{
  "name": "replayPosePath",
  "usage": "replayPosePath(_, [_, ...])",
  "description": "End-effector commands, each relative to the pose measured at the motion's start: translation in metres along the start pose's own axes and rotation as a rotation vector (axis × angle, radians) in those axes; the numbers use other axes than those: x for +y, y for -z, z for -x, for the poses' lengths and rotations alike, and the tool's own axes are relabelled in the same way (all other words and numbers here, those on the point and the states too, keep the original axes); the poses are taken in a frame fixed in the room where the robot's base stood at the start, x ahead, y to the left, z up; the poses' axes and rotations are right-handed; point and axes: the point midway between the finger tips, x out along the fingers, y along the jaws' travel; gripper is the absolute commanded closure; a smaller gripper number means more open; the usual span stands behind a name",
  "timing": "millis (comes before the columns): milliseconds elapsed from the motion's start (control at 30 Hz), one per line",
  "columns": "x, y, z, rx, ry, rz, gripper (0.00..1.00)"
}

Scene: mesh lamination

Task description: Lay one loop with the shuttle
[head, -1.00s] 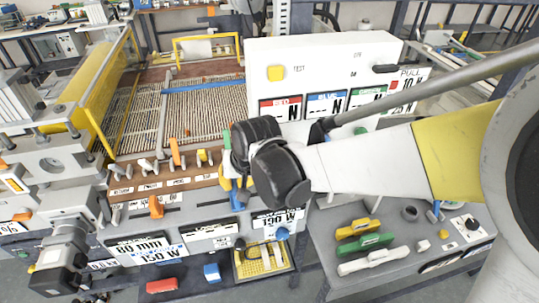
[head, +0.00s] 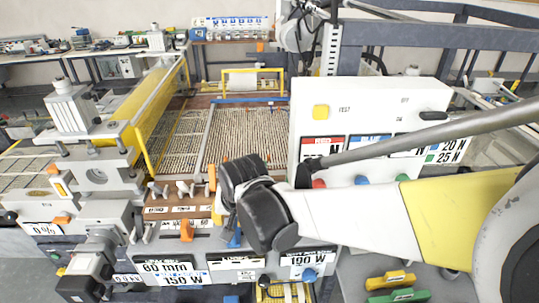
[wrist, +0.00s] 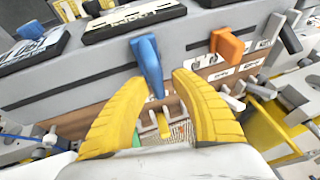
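A yellow shuttle (head: 390,280) and a green shuttle (head: 398,296) lie at the lower right of the head view, the green one cut by the frame edge. The threaded bed (head: 247,133) lies beyond the front panel. My gripper (wrist: 161,82) shows two curved yellow fingers with a gap between their tips, so it is open. No shuttle shows in its grasp. A blue lever (wrist: 147,62) on the panel reaches down to the gap; I cannot tell if it touches a finger. In the head view my wrist hides most of the gripper.
An orange lever (wrist: 228,45) is close to the right finger. A white control box (head: 370,110) stands at the back right, behind my arm. A yellow guard (head: 150,105) runs along the bed's left side. Clamps and label plates crowd the front.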

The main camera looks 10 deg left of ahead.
Motion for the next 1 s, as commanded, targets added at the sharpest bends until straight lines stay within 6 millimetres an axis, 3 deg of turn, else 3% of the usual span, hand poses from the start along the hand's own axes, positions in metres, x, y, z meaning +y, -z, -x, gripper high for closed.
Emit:
replayPosePath(300, [0.001,0.001,0.001,0.001,-0.002,0.000,0.62])
replayPosePath(433, [0.001,0.001,0.011,0.002,-0.002,0.000,0.62])
replayPosePath(800, [0.001,0.000,0.088,0.001,-0.002,0.001,0.62])
replayPosePath(1000, [0.000,0.000,0.115,0.001,-0.001,0.001,0.62])
